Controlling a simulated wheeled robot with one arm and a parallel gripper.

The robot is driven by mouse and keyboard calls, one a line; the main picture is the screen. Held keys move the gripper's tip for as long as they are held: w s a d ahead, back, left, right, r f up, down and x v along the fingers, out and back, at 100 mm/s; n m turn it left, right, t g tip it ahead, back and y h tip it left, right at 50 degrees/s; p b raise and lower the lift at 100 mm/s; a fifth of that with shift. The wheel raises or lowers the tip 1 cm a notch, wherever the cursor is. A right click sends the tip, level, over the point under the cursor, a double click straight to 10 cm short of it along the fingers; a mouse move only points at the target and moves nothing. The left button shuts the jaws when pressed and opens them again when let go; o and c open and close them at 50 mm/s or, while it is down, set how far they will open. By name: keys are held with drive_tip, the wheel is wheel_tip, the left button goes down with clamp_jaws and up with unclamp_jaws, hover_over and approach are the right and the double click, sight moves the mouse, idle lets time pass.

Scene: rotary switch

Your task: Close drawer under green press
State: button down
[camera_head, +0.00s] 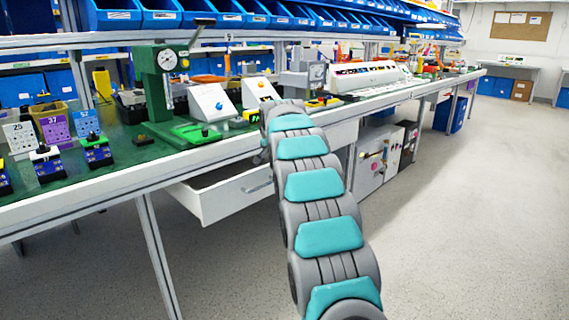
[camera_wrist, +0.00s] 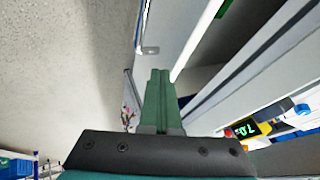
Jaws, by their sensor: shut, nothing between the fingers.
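The green press (camera_head: 157,88) with a round dial stands on the workbench at left in the head view. Below the bench top, the white drawer (camera_head: 232,199) stands pulled out, with a handle on its front and its inside partly showing. In the wrist view a pale panel with a small handle, seemingly the drawer front (camera_wrist: 176,30), lies beyond my fingertips. My gripper (camera_wrist: 160,73) shows there with its green fingers together and empty. I cannot tell whether it touches the drawer. In the head view my arm hides the gripper.
The bench top (camera_head: 110,181) carries several devices, including a white slanted box (camera_head: 211,103). A bench leg (camera_head: 158,255) stands left of the drawer. Cabinets (camera_head: 377,158) stand under the bench to the right. The grey floor (camera_head: 460,230) is clear at right.

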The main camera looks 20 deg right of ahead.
drive_tip(key=shift+w+a+p, duration=0.3)
drive_tip(key=shift+w+p, duration=0.05)
drive_tip(key=shift+w, duration=0.45)
drive_tip(key=shift+w+a+p, duration=0.25)
drive_tip(key=shift+w+p, duration=0.1)
drive_tip(key=shift+w, duration=0.4)
drive_tip(key=shift+w+a+p, duration=0.3)
drive_tip(key=shift+w+p, duration=0.05)
drive_tip(key=shift+w, duration=0.45)
